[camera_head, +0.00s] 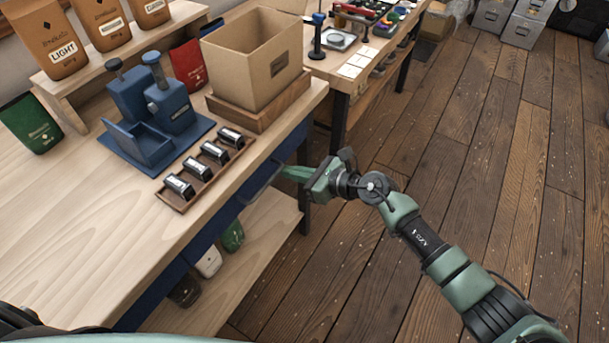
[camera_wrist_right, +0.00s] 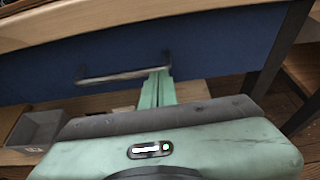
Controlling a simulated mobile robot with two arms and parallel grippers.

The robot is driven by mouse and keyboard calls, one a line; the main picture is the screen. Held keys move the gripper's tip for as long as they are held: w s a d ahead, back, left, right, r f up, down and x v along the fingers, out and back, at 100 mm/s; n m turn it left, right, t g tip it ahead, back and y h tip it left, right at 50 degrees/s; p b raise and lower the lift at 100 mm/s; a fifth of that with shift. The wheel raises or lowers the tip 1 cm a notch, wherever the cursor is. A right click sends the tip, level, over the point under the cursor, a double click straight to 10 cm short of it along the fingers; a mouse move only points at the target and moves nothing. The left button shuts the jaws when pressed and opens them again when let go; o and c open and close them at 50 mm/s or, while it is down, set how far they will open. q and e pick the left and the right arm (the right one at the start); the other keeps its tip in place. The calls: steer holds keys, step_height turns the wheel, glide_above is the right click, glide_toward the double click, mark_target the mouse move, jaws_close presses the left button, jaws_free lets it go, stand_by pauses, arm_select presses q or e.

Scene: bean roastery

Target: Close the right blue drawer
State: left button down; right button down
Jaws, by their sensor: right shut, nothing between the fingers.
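The right blue drawer (camera_head: 291,143) is under the wooden tabletop's front edge. Its dark blue front (camera_wrist_right: 215,50) spans the upper wrist view, just below the table edge. I see no clear gap showing how far it stands out. A metal bar handle (camera_wrist_right: 118,77) is on the front; it also shows in the head view (camera_head: 262,184). My right gripper (camera_head: 288,172) is shut and empty, its green fingers pointing at the drawer front. In the wrist view the fingertips (camera_wrist_right: 158,76) are by the handle's right end; I cannot tell whether they touch. My left gripper is out of view.
A cardboard box (camera_head: 245,62), a blue tool on its base (camera_head: 155,120) and a wooden tray (camera_head: 172,199) stand on the tabletop (camera_head: 75,215). The plank floor (camera_head: 500,140) to the right is clear.

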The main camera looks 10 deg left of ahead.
steer(key=shift+w+a+r, duration=0.1)
steer(key=shift+a, duration=0.1)
stand_by(0.3)
steer(key=shift+r, duration=0.1)
